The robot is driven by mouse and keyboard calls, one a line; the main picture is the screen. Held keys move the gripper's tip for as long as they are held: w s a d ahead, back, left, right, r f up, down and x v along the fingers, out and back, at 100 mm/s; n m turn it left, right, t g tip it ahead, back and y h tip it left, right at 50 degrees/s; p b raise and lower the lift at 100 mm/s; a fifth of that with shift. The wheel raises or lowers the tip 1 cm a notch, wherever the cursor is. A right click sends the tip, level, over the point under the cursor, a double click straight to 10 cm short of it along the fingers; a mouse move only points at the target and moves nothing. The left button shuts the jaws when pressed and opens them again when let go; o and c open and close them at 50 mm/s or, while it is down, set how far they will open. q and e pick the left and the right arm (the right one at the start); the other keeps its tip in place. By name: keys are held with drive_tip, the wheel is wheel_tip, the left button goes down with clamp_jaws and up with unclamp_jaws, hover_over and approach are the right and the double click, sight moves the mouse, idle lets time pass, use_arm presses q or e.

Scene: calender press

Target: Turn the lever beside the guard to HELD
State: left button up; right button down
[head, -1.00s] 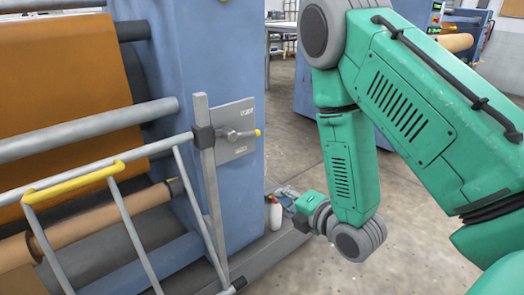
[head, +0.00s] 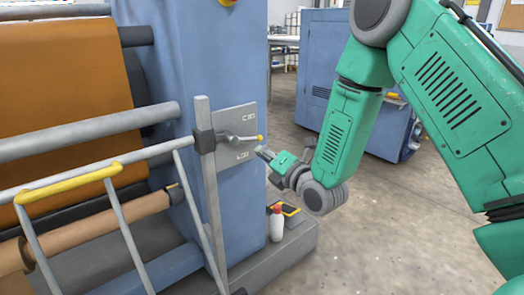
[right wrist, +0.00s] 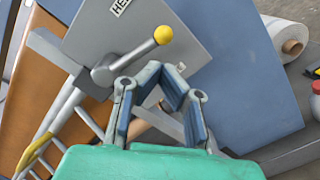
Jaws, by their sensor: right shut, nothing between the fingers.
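The lever (head: 242,138) is a grey handle with a yellow knob, pointing right from its hub on a grey plate (head: 222,122) beside the guard (head: 66,184). The plate carries small labels above and below the handle, too small to read in the head view. In the right wrist view the lever (right wrist: 135,53) runs from its hub to the yellow knob, near a label partly cut off that starts "HE". My right gripper (head: 261,152) is shut and empty, just below the knob and apart from it. Its fingertips (right wrist: 164,76) also show in the right wrist view. My left gripper is out of view.
The guard's grey post (head: 208,190) stands left of the plate. A blue machine column (head: 180,70) is behind it. A white bottle with a red cap (head: 276,226) stands on the base below. Open floor (head: 350,250) lies to the right.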

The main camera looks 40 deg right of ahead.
sight(258, 137)
drive_tip(key=shift+w+d+r, duration=0.45)
drive_tip(key=shift+w+d, duration=0.1)
drive_tip(key=shift+w, duration=0.15)
drive_tip(key=r+n, duration=0.2)
drive_tip(key=n, duration=0.1)
drive_tip(key=shift+d, duration=0.2)
drive_tip(key=shift+f, duration=0.25)
